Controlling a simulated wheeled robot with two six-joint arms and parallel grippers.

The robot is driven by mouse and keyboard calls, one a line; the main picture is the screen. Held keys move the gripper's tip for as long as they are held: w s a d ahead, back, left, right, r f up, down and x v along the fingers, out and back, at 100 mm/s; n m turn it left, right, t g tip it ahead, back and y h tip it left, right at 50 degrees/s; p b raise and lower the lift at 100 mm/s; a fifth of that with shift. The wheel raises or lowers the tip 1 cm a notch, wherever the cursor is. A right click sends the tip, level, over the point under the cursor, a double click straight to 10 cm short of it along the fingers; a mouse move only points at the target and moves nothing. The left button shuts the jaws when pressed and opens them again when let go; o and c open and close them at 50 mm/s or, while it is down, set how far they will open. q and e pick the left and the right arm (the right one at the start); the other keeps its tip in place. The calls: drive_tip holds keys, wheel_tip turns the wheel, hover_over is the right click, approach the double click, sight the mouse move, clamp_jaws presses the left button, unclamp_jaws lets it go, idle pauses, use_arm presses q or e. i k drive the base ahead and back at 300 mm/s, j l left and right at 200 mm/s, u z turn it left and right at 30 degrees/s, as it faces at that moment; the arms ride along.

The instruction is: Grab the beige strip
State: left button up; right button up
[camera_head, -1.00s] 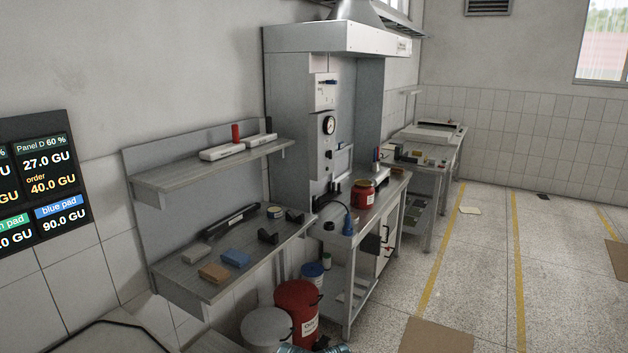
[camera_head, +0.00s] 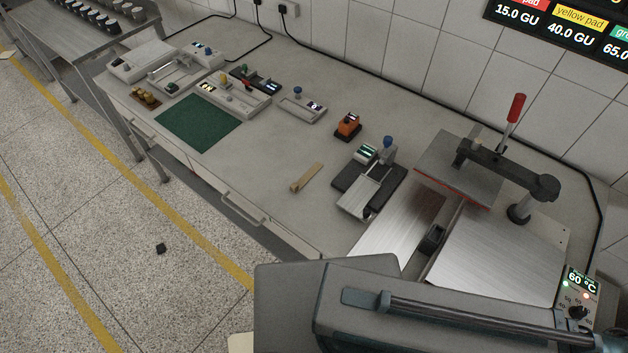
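A small beige strip (camera_head: 306,177) lies on the grey workbench (camera_head: 275,150), near its front edge. Neither of my grippers shows in the head view.
A press with a red-handled lever (camera_head: 516,107) and metal plates stands at the right. A green mat (camera_head: 199,122) and several small devices sit further left. An orange device (camera_head: 347,126) is behind the strip. A large grey body fills the bottom foreground.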

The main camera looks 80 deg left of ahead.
sight(294, 187)
drive_tip(key=u, duration=3.05)
drive_tip(key=k+j+z, duration=0.1)
drive_tip(key=j+z, duration=0.3)
drive_tip(key=k+j+z, duration=0.15)
drive_tip(key=z, duration=0.25)
